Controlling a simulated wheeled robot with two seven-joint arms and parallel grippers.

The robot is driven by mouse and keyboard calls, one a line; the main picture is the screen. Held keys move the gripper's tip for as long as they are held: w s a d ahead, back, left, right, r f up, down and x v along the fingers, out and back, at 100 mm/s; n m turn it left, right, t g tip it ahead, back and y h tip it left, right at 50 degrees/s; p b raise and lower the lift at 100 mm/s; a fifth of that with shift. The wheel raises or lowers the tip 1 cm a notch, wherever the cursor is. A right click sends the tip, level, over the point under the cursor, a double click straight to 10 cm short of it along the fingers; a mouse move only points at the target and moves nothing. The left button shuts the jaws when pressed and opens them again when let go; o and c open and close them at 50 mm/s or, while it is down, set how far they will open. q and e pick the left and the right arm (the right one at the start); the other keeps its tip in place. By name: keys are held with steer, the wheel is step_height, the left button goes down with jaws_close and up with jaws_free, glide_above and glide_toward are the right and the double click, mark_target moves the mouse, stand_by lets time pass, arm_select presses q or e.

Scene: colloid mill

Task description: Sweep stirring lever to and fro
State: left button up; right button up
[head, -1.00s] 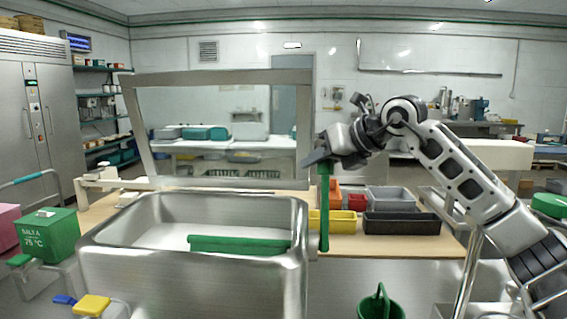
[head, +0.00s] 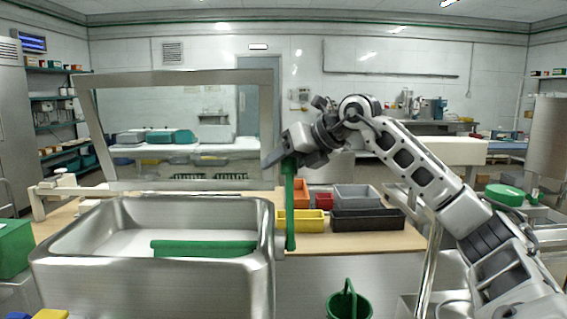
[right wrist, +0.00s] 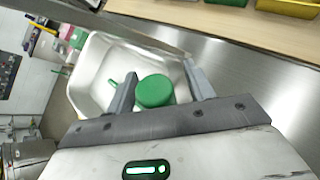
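The stirring lever (head: 290,212) is an upright green bar at the right side of a steel hopper (head: 262,262). In the right wrist view its round green top (right wrist: 155,91) lies between the two fingers of my right gripper (right wrist: 161,86). The fingers stand apart, with a visible gap on the right side of the green top; contact on the left is unclear. In the head view my right gripper (head: 284,156) is at the lever's upper end. A green horizontal bar (head: 203,248) lies inside the hopper. My left gripper is not in view.
A wooden-topped table (head: 340,243) behind and right of the hopper holds a yellow bin (head: 303,222), a black bin (head: 367,220) and a grey bin (head: 357,197). A green bucket (head: 348,303) stands low at front right. A metal frame (head: 180,78) rises behind the hopper.

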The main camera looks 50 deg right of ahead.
steer(key=b+v, duration=0.3)
steer(key=v, duration=1.3)
steer(key=shift+r, duration=0.1)
